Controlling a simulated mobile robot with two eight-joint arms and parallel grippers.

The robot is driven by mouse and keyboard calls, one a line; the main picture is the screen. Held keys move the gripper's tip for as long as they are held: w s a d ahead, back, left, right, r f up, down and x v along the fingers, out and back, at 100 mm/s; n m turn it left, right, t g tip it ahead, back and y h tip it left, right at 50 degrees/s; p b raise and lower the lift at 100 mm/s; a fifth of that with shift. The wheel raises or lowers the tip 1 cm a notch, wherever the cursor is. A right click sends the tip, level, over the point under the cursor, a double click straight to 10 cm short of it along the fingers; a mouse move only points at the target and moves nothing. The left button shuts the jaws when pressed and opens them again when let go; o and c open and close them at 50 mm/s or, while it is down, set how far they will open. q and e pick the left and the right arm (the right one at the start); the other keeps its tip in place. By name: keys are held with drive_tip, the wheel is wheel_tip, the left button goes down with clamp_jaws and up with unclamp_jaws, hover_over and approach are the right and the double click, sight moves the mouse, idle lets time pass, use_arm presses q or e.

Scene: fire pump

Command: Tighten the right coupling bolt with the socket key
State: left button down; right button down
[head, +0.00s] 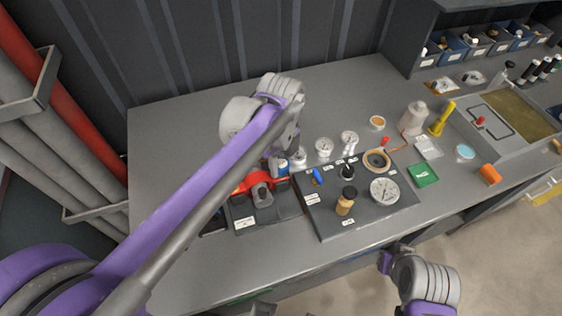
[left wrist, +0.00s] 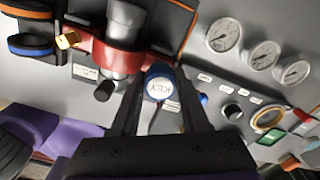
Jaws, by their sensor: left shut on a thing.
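My left gripper (head: 287,150) is shut on the socket key, at the right end of the red coupling (head: 260,182). The key's blue body and round white top marked KEY (left wrist: 158,82) show between the fingers in the left wrist view. The red coupling (left wrist: 98,52) is beside it, around a grey pipe. A brass bolt (left wrist: 68,40) shows at the coupling's far end from the key. The right bolt is hidden around the key and fingers, so I cannot tell whether the key sits on it. My right gripper (head: 386,262) is off the bench's front edge; its jaws are unclear.
A dark panel (head: 330,222) with gauges, a blue lever (head: 316,176) and knobs lies right of the coupling. A white bottle (head: 413,117), a yellow tool (head: 441,118) and a tray (head: 540,122) stand farther right. The bench's left part (head: 160,140) is clear.

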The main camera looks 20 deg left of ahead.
use_arm(q)
drive_tip(key=shift+m, duration=1.2)
drive_tip(key=m, duration=0.3)
drive_tip(key=shift+m, duration=0.8)
drive_tip(key=m, duration=0.4)
drive_tip(key=shift+m, duration=0.3)
